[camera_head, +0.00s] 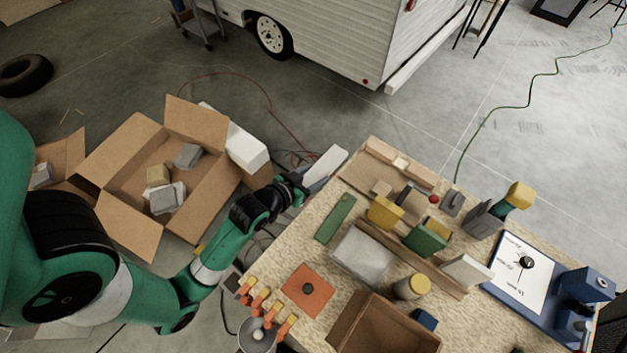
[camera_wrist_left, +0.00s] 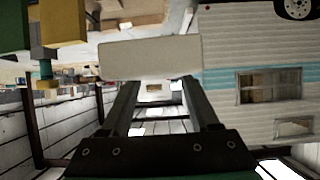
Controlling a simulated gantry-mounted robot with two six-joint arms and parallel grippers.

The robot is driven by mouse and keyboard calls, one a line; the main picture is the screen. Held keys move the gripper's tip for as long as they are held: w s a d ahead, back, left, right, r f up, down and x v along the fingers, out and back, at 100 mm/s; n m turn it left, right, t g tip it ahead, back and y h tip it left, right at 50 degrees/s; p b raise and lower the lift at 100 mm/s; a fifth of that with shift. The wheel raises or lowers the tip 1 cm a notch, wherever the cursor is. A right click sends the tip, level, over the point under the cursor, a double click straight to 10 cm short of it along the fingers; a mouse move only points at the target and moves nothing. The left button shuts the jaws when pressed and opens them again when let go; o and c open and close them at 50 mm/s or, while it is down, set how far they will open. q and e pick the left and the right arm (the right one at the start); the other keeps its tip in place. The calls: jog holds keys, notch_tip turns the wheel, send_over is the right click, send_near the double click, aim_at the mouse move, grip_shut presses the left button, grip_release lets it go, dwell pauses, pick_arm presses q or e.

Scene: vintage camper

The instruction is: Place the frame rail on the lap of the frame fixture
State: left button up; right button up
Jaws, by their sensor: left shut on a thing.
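My left gripper (camera_head: 300,183) reaches in from the left at the far left edge of the workbench. It is shut on a pale, flat-sided piece that looks like the frame rail (camera_head: 325,166), held just outside the bench edge. In the left wrist view the rail (camera_wrist_left: 150,57) lies across the tips of my left gripper (camera_wrist_left: 163,85). A low wooden assembly at the bench's far corner, perhaps the frame fixture (camera_head: 380,150), sits to the right of the held rail, apart from it. Its lap cannot be made out. My right gripper is not in view.
Several blocks, a green strip (camera_head: 335,218), a grey box (camera_head: 362,256) and an open brown box (camera_head: 380,325) crowd the workbench. A cardboard box (camera_head: 210,197) stands on the floor to the left.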

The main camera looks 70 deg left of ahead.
aim_at(314, 177)
pick_arm(q)
notch_tip(314, 177, up, 4)
jog(key=shift+f+p, duration=0.1)
jog(key=shift+p, duration=1)
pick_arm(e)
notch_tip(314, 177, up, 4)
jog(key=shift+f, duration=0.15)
